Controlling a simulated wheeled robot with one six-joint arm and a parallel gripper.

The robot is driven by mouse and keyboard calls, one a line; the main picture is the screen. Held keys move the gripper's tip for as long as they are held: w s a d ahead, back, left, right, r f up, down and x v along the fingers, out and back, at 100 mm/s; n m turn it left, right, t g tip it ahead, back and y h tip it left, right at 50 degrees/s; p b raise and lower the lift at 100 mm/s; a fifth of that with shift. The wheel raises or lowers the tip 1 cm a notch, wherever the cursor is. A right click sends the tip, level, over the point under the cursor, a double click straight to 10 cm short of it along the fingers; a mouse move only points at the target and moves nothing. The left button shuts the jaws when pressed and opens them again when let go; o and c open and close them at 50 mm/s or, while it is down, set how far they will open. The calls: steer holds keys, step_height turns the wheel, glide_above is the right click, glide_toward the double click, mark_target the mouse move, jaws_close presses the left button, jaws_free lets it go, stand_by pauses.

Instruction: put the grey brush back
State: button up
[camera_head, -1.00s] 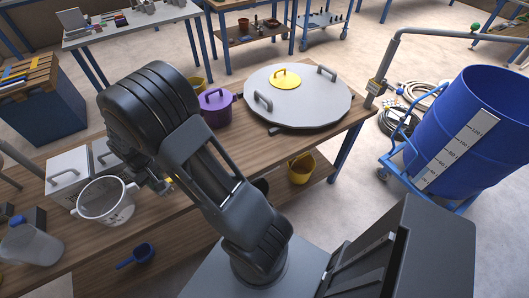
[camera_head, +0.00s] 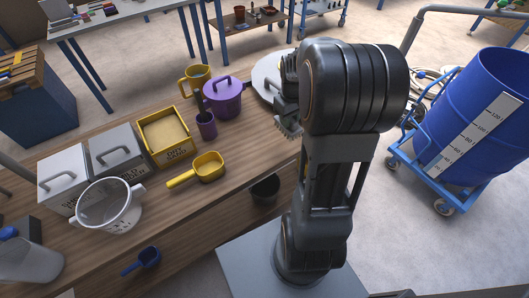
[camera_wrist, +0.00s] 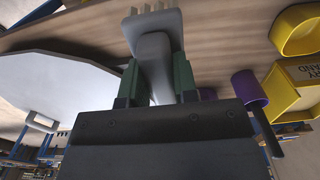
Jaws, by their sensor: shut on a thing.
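The grey brush (camera_wrist: 152,45) is upright in the wrist view, with its pale bristles at the top edge. My gripper (camera_wrist: 158,82) is shut on its handle, with a green-tipped finger on each side. In the head view the brush (camera_head: 287,127) shows bristles-down at the left of my arm, near the table's right part; my gripper is mostly hidden there. A small purple cup (camera_head: 206,126) stands on the table to the left, with a dark handle-like thing (camera_head: 200,102) standing up in it. The cup (camera_wrist: 247,90) also shows right of my gripper in the wrist view.
A purple lidded pot (camera_head: 222,99), a yellow jug (camera_head: 187,82), a yellow box (camera_head: 165,133) and a yellow scoop (camera_head: 209,168) stand around the cup. A big grey lid (camera_head: 264,75) is partly behind my arm. Bare wood (camera_head: 255,140) lies right of the scoop.

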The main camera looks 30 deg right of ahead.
steer(key=w+a+f, duration=0.2)
steer(key=f, duration=0.1)
steer(key=w+a+f, duration=0.2)
steer(key=f, duration=0.1)
steer(key=w+a+f, duration=0.1)
steer(key=a+f, duration=0.1)
steer(key=shift+w+a+f, duration=0.3)
steer(key=shift+w+f, duration=0.1)
steer(key=shift+w+f+p, duration=0.1)
steer(key=shift+f+p, duration=0.35)
steer(key=shift+f, duration=1.2)
steer(key=shift+f, duration=0.1)
steer(key=o, duration=0.9)
